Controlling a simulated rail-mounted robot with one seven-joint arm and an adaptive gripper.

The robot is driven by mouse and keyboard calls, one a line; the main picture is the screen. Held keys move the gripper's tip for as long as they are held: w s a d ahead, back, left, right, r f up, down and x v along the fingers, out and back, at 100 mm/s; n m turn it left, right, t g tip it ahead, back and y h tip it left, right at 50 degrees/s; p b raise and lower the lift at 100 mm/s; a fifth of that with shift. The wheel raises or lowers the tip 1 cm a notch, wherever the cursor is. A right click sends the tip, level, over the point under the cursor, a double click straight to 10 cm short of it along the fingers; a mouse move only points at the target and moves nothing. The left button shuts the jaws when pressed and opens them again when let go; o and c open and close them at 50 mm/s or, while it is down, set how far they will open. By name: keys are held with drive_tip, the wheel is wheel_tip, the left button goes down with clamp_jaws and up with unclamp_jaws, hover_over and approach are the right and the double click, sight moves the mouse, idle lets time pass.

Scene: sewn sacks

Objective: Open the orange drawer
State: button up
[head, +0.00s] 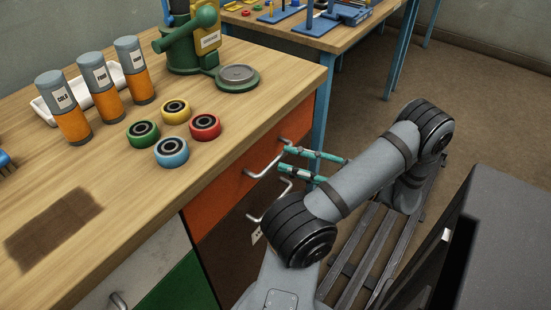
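The orange drawer (220,200) is in the front of the wooden workbench, just under the top. Its front looks flush with the cabinet, so it appears closed. A pale metal bar handle (263,168) stands out from it. My gripper (284,160) reaches in from the right, with its two teal fingers apart, one above the other. The fingertips are at the right end of the handle. I cannot tell whether they touch it or whether the bar lies between them. Nothing is visibly held.
Below is a dark brown drawer (225,250) with its own handle; white and green fronts are at left. On the bench (110,225) stand three labelled bottles (106,98), several coloured rings (171,152) and a green press (186,50). Another table (330,42) is behind.

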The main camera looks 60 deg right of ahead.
sight(278, 160)
drive_tip(key=shift+x, duration=2)
drive_tip(key=shift+c, duration=0.4)
drive_tip(key=c, duration=0.7)
clamp_jaws()
drive_tip(key=shift+s, duration=0.1)
